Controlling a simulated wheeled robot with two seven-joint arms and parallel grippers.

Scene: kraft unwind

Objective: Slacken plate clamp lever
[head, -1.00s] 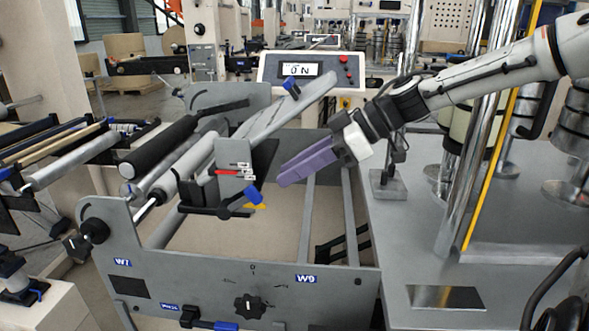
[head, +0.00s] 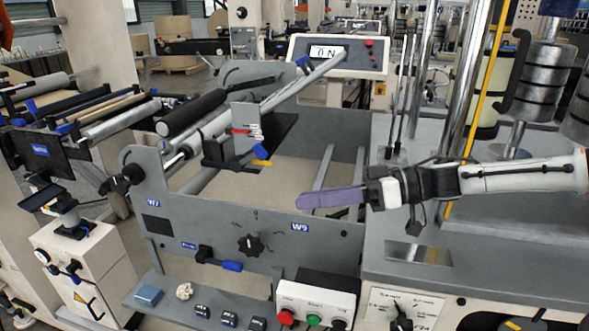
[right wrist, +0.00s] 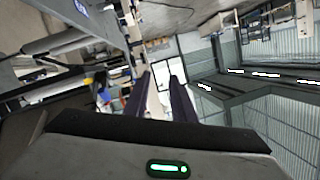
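My right gripper (head: 303,200) is held level in front of the W9 side panel, its purple fingers pointing left. In the right wrist view its two fingers (right wrist: 161,78) stand apart with nothing between them. A black lever with a blue end (head: 218,259) sits low on the grey front panel (head: 190,225), left of and below the gripper. Another blue-ended lever (head: 248,158) is beside the small grey plate (head: 244,117) above the frame. Which one is the plate clamp lever I cannot tell. The gripper touches neither. My left gripper is out of view.
A black knob (head: 250,244) is on the panel. Below is a shelf (head: 185,303) with small items and a button box (head: 316,300). Rollers (head: 195,112) cross the frame behind. A grey machine top with upright posts is at right.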

